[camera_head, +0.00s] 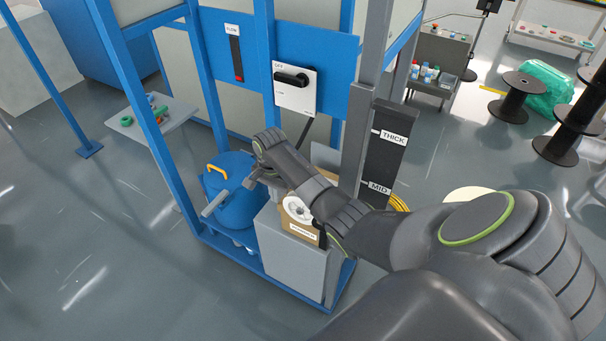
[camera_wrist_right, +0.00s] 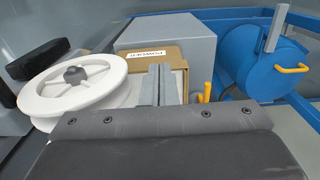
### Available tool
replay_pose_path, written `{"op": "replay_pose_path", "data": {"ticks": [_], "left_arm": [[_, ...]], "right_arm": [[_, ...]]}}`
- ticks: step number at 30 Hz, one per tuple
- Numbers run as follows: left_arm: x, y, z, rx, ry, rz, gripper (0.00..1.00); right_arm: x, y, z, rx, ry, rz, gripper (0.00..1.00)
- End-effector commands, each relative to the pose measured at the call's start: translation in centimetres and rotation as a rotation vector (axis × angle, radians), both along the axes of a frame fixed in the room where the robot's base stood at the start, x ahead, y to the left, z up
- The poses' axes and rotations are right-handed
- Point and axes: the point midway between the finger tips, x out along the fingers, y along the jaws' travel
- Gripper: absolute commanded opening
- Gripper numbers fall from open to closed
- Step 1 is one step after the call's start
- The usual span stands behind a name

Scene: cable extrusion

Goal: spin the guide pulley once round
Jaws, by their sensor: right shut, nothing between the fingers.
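The guide pulley is a white flanged wheel with a dark hub. It shows in the head view (camera_head: 297,208) under my right forearm, partly covered by it, and large at the left of the right wrist view (camera_wrist_right: 50,98). My left gripper is not in view.
A cardboard box (camera_wrist_right: 178,62) labelled POWDER and a grey block (camera_head: 288,255) are close to the pulley. Blue frame posts (camera_head: 207,75), a black-handled switch panel (camera_head: 295,88) and a THICK/MID board (camera_head: 385,155) surround the arm.

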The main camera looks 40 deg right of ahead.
Motion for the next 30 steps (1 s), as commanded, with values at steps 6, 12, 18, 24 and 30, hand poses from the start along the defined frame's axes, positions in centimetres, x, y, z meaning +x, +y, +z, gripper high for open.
{"op": "replay_pose_path", "data": {"ticks": [6, 12, 18, 24, 30], "left_arm": [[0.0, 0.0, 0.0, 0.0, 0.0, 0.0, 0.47], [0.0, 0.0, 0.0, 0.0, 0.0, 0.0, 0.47], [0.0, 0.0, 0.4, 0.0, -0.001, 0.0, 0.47], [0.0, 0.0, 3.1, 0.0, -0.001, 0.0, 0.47], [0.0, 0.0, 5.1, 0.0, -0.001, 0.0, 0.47]], "right_arm": [[0.0, 0.0, 0.0, -0.001, -0.001, 0.0, 0.0], [0.0, 0.0, 0.1, 0.0, -0.002, 0.0, 0.0], [0.1, 0.0, 0.4, 0.0, -0.002, 0.0, 0.0], [0.0, 0.0, 2.8, 0.0, -0.001, 0.0, 0.0], [0.1, 0.0, 5.4, -0.001, -0.004, 0.0, 0.0]]}}
